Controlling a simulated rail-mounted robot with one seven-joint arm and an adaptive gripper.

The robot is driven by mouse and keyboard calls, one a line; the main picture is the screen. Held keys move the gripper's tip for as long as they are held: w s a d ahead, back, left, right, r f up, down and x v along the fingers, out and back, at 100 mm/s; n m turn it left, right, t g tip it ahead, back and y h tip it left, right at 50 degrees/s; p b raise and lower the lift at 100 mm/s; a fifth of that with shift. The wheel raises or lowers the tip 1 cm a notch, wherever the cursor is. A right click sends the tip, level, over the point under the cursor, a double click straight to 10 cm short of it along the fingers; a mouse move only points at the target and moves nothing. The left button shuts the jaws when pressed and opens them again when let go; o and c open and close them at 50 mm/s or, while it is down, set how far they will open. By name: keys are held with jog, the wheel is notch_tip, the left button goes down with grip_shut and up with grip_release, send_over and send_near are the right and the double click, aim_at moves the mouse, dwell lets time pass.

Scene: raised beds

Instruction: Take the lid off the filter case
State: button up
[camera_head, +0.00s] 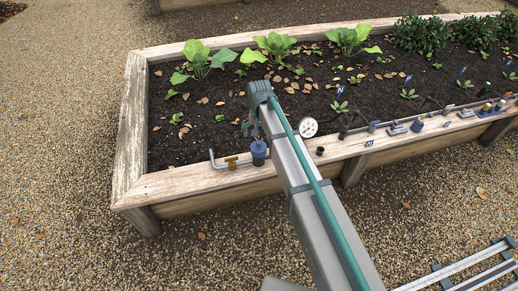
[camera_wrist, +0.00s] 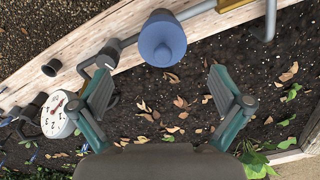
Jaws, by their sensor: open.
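The filter case (camera_head: 258,160) is a dark blue upright cylinder on the front plank of the raised bed, joined to a pipe run. Its rounded blue lid (camera_head: 258,147) sits on top. In the wrist view the lid (camera_wrist: 162,42) is seen from above, near the top middle, and hides most of the case. My gripper (camera_wrist: 161,90) is open and empty, its two green-grey fingers apart over the soil. The lid lies beyond the fingertips in that view, not between them. In the head view my gripper (camera_head: 249,128) is partly hidden behind my arm.
A brass valve (camera_head: 232,162) and a bent grey pipe (camera_head: 213,162) lie left of the case. A white dial gauge (camera_head: 308,127) and a black fitting (camera_head: 320,151) stand to the right. Leafy plants (camera_head: 272,46) grow further back in the soil.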

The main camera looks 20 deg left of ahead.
aim_at(259, 147)
notch_tip(259, 147, down, 9)
jog(key=shift+a+r, duration=0.15)
jog(key=c, duration=1.1)
jog(key=shift+r, duration=0.1)
